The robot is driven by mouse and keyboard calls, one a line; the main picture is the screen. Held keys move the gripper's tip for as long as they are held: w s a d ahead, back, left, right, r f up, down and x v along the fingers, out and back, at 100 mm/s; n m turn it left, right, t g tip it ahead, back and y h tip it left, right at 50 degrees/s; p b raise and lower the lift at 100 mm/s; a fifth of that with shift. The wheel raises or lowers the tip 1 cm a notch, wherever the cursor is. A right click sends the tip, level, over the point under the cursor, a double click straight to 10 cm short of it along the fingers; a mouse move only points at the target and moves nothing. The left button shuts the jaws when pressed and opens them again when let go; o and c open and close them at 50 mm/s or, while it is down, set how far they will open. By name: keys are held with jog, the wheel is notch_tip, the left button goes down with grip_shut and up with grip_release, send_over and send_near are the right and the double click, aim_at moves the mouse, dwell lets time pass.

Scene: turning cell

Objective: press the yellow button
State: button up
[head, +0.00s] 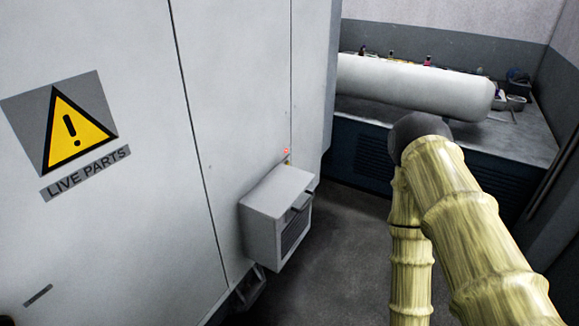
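I cannot clearly make out a yellow button. A small glowing red spot (286,152) shows on the grey machine cabinet (235,90), just above a box that sticks out from it. A tiny yellowish speck lies just under the red spot, too small to identify. My arm (465,225), with a yellow wood-like surface, rises at the right of the head view. My gripper is not in view.
The protruding grey box (262,215) has a handle and dark front panel. A "LIVE PARTS" warning sign (75,130) is at left. A workbench (520,135) with small items stands behind my arm. Dark floor (345,240) is clear between cabinet and arm.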

grip_shut()
dwell(1.1)
